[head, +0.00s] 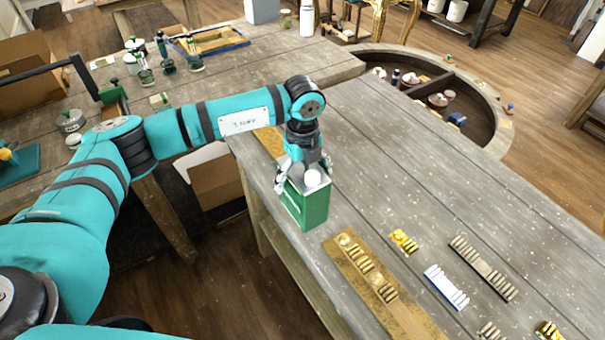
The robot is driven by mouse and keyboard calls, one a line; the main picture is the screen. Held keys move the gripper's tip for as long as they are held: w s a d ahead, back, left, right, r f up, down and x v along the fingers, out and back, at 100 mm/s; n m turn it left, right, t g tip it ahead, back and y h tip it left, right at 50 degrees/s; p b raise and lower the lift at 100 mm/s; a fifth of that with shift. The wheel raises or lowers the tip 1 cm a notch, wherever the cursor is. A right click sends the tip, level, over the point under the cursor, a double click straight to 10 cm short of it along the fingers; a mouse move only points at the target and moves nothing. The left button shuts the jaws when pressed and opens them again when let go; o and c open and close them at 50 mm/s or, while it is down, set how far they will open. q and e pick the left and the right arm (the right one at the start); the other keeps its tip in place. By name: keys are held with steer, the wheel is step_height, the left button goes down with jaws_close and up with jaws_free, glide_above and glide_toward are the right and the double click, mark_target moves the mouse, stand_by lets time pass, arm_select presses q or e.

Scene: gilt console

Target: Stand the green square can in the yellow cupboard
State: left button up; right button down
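The green square can (305,208) has a pale top with a round white cap. In the head view it is upright at the front edge of the long grey table, near the middle of the picture. Whether its base touches the table is hard to tell. My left gripper (304,172) points down over the can's top, with a finger at either side of it. Whether the fingers press on the can is not clear. My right gripper is not in view. No yellow cupboard can be made out.
A brown strip with small metal pieces (396,315) lies right of the can, with several small blocks beyond. The grey table (400,170) is bare behind the can. A round sunken tray (480,105) adjoins its far end. Bottles and a blue-edged tray (238,44) stand at the back left.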

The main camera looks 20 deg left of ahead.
arm_select(q)
steer(key=shift+r, duration=0.1)
steer(key=shift+r, duration=0.15)
step_height(320, 180, up, 10)
steer(key=b, duration=0.3)
steer(key=shift+r, duration=0.85)
